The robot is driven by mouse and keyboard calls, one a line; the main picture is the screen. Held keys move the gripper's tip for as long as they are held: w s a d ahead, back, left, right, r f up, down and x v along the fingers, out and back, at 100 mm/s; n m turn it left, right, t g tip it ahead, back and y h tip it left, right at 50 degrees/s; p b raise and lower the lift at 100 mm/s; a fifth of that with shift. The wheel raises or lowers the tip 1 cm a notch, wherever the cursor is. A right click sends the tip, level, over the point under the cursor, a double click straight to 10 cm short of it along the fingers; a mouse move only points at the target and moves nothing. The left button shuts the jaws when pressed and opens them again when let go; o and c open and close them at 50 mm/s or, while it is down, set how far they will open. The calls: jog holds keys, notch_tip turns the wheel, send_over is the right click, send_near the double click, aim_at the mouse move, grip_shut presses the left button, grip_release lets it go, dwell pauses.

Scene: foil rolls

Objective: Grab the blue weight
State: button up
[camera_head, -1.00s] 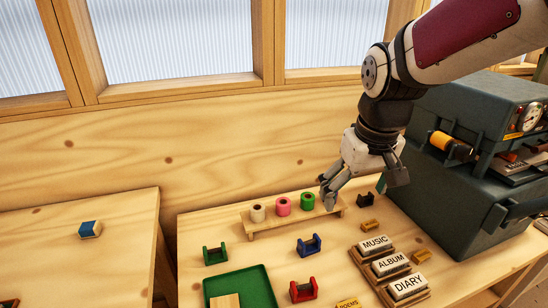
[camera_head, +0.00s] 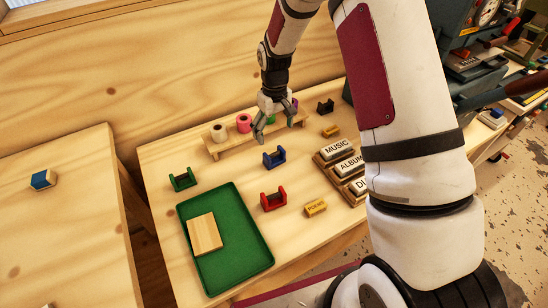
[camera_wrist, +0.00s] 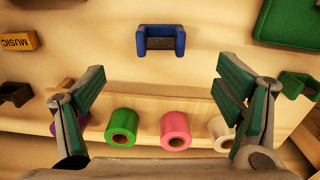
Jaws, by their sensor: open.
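A blue U-shaped piece (camera_head: 274,158) stands upright on the table. It also shows in the wrist view (camera_wrist: 161,42), ahead of my open fingers and centred between them. A small block with a blue top face (camera_head: 41,180) lies on the separate left table. I cannot tell from the pictures which of these two is the blue weight. My gripper (camera_head: 275,128) points down, open and empty, above the wooden roll rack (camera_head: 213,153). In the wrist view its two fingers (camera_wrist: 160,72) are spread wide, apart from the blue U-shaped piece.
The rack holds white (camera_wrist: 222,130), pink (camera_wrist: 175,130), green (camera_wrist: 122,127) and purple rolls, the purple partly hidden. Green (camera_head: 182,179), red (camera_head: 273,199) and black (camera_head: 325,106) U-shaped pieces stand nearby. A green tray (camera_head: 236,262) and labelled blocks (camera_head: 337,148) flank free tabletop.

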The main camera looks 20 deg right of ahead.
aim_at(274, 155)
notch_tip(274, 155, down, 12)
jog(key=shift+r+p, duration=0.1)
jog(key=shift+p, duration=0.6)
jog(key=c, duration=1.8)
